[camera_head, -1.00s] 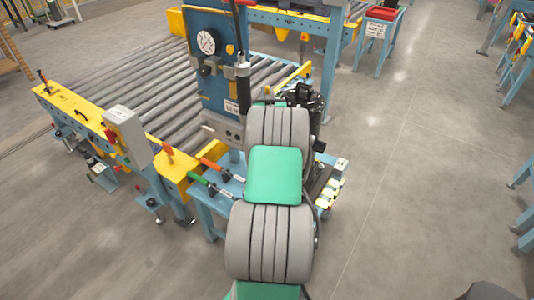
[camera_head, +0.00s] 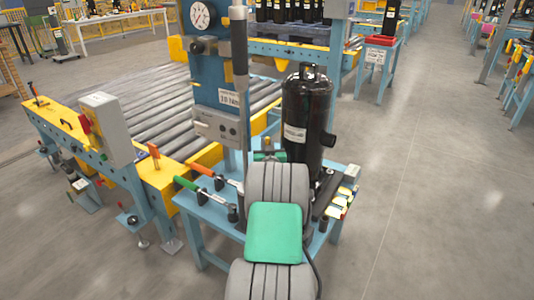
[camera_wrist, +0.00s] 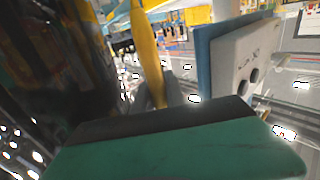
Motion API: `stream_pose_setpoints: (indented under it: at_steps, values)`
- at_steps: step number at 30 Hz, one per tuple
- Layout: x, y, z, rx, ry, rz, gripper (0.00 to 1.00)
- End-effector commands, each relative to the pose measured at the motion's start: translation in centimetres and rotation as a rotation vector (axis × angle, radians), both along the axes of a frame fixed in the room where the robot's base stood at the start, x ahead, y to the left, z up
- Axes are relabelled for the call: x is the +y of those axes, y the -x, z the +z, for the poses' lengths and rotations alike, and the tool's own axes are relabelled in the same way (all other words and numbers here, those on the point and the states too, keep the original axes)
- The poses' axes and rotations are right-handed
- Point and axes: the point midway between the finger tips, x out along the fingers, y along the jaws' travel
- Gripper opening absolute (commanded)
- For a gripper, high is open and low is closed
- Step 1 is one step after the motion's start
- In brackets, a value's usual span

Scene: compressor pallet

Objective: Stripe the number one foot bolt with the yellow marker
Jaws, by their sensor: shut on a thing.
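The yellow marker (camera_wrist: 147,50) stands upright in the wrist view, in the grey fingertips of my gripper (camera_wrist: 157,97), which is shut on it. A black cylindrical compressor (camera_head: 307,125) stands on a blue table (camera_head: 200,213). Its blurred dark side (camera_wrist: 60,50) fills the left of the wrist view, close beside my gripper. In the head view my arm hides the gripper, the marker and the near part of the compressor's base. I cannot make out the number one foot bolt in either view.
A blue post carries a gauge (camera_head: 200,15) and a grey panel (camera_head: 216,127), left of the compressor. Tools with orange (camera_head: 200,168) and green (camera_head: 186,183) handles lie at the table's left. Small yellow-and-white items (camera_head: 342,203) line its right edge. A roller conveyor (camera_head: 150,100) lies behind. Floor is clear at right.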

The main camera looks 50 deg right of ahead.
Motion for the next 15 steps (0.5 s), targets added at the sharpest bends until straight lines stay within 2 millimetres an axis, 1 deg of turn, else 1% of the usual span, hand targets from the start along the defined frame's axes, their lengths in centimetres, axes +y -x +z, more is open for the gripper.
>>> stream_pose_setpoints:
  at_steps: [3, 11, 15]
  values:
    - [0.0, 0.0, 0.3, -0.001, 0.001, 0.000, 0.00]
    - [0.2, 0.2, -0.1, -0.001, 0.001, -0.001, 0.00]
    - [0.2, 0.2, -1.7, -0.001, 0.000, -0.001, 0.00]
